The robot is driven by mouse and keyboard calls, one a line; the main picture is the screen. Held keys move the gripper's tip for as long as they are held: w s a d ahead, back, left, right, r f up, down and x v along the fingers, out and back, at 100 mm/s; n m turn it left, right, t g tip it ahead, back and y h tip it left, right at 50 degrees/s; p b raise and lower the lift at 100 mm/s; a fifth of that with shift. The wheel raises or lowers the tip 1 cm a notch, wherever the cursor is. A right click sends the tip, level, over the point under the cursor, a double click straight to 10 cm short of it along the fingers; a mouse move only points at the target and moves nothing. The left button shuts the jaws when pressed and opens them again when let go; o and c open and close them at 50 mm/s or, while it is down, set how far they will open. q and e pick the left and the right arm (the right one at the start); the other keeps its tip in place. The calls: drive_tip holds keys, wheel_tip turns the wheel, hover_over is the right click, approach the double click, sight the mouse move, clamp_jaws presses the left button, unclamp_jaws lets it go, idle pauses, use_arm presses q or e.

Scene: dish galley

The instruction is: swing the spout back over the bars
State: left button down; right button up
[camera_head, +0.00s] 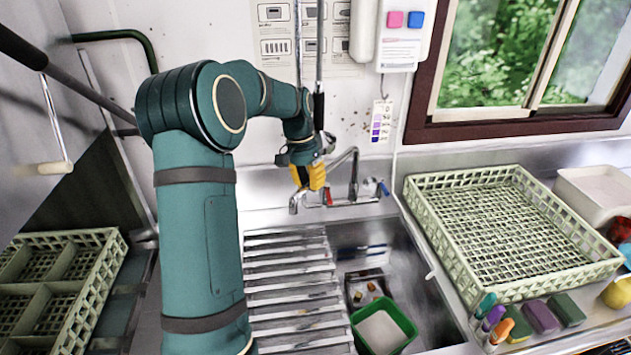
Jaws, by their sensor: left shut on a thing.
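My left gripper (312,184), with yellow fingers, is shut on the metal spout (340,160) of the wall tap at the back of the sink. The fingers hide the middle of the spout. The spout's outlet end (293,205) shows left of the fingers, by the back edge of the metal bars (290,285). I cannot tell exactly how far over the bars it reaches. The tap body (353,190) stands right of the gripper, with a red and a blue handle. My right gripper is not in view.
The open sink basin (405,270) lies right of the bars, with a green tub (408,327) in it. A pale green dish rack (510,288) stands on the right counter, bottles and sponges before it. A divided rack (105,255) is at left. A hose hangs behind the gripper.

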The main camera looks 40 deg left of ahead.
use_arm(q)
drive_tip(key=shift+s+a+f, duration=0.1)
drive_tip(key=shift+f, duration=0.05)
drive_tip(key=c, duration=0.9)
unclamp_jaws()
drive_tip(key=shift+o, duration=0.3)
drive_tip(key=shift+a, duration=0.15)
drive_tip(key=shift+r, duration=0.35)
wheel_tip(320, 180, up, 11)
drive_tip(key=a, duration=0.2)
drive_tip(key=shift+a, duration=0.15)
drive_tip(key=shift+s, duration=0.1)
